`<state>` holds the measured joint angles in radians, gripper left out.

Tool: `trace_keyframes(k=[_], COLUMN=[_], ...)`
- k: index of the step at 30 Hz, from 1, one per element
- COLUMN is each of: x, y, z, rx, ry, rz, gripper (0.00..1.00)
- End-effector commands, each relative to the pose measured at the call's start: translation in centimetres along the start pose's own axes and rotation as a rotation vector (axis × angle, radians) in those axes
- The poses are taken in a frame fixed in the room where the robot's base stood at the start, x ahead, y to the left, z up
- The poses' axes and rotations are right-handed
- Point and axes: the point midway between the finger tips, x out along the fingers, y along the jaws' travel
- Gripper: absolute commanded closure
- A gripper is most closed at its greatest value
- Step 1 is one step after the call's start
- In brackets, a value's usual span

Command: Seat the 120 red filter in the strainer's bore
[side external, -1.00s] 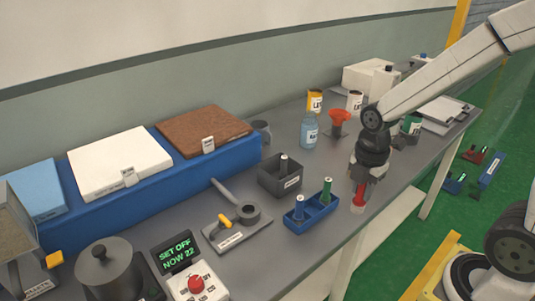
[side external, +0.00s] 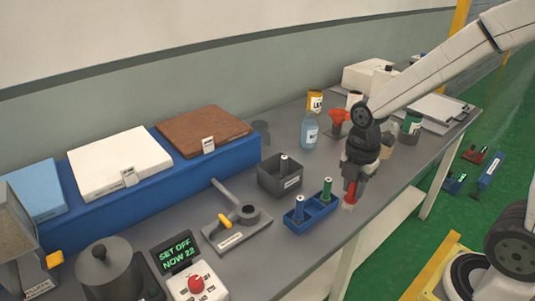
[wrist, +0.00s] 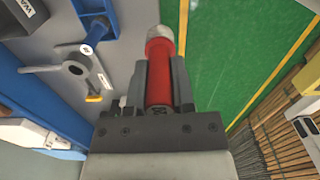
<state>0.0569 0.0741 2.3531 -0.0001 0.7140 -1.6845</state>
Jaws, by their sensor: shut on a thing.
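My gripper (side external: 354,176) is shut on a red filter (side external: 350,191) beyond the right end of the blue rack, near the bench's front edge. In the wrist view the red filter (wrist: 159,72) lies between both fingers (wrist: 159,88), its pale end sticking out past them. I cannot tell whether its lower end touches the bench. The strainer (side external: 225,236) is a grey plate with a round ring (side external: 247,212), a long grey handle and a yellow lever. It stands left of my gripper, well apart from it. It also shows in the wrist view (wrist: 75,68).
A blue rack (side external: 318,219) with a blue-topped and a green-topped cylinder stands between my gripper and the strainer. A dark grey bin (side external: 268,183) is behind it. A blue bottle (side external: 309,132) and a red funnel-like thing (side external: 337,118) stand farther back.

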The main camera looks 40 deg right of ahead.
Motion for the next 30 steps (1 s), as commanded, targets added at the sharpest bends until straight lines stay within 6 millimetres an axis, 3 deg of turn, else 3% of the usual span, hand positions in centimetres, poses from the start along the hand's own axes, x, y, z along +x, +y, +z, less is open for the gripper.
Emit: trace_keyframes(k=[10,18,30], x=[-0.9,-1.2,-1.1], y=[5.9,8.6,9.4], z=[-5.5,-9.3,-9.9], rx=[-0.207,-0.321,-0.337], ry=[0.0,0.0,0.0], rz=[0.0,-0.001,-0.001], gripper=[1.0,1.0,1.0])
